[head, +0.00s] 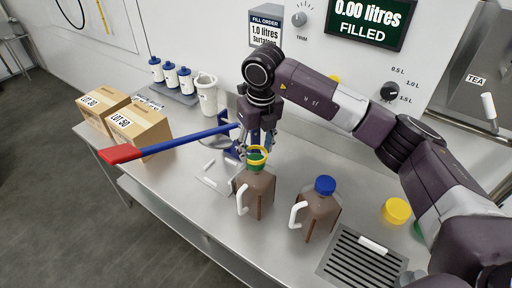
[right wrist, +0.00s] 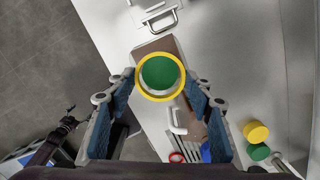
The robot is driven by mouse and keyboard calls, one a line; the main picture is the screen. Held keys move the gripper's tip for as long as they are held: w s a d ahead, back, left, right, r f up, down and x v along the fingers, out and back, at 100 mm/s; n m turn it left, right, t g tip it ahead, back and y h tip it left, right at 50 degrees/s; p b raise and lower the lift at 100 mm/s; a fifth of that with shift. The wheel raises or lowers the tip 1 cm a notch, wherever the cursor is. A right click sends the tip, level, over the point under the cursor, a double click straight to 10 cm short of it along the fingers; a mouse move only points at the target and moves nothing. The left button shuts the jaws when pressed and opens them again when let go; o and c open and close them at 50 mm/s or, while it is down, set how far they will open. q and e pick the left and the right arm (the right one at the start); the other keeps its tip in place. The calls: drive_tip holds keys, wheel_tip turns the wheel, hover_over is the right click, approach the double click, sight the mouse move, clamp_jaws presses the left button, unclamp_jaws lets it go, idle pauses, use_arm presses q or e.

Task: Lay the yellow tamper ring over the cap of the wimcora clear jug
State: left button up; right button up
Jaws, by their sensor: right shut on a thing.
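The yellow tamper ring (right wrist: 138,84) is between the fingertips of my right gripper (right wrist: 161,80), which is shut on it. In the right wrist view the ring encircles the green cap (right wrist: 160,72) of a brown-looking jug with a white handle. In the head view the ring (head: 266,153) shows at the green cap, on top of that jug (head: 262,190), with my right gripper (head: 257,148) just above. I cannot tell whether the ring rests on the cap or hovers slightly over it. No name is readable on the jug. My left gripper is not in view.
A similar jug with a blue cap (head: 325,185) stands to the right, near a drain grate (head: 345,265). A yellow lid (head: 396,211) lies further right. Cartons (head: 140,125) and a white pitcher (head: 207,95) stand behind.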

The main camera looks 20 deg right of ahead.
drive_tip(key=shift+f+b, duration=0.6)
drive_tip(key=shift+f, duration=0.25)
drive_tip(key=o, duration=0.8)
drive_tip(key=shift+r, duration=0.1)
drive_tip(key=shift+r+p, duration=1.9)
drive_tip(key=shift+r, duration=1.55)
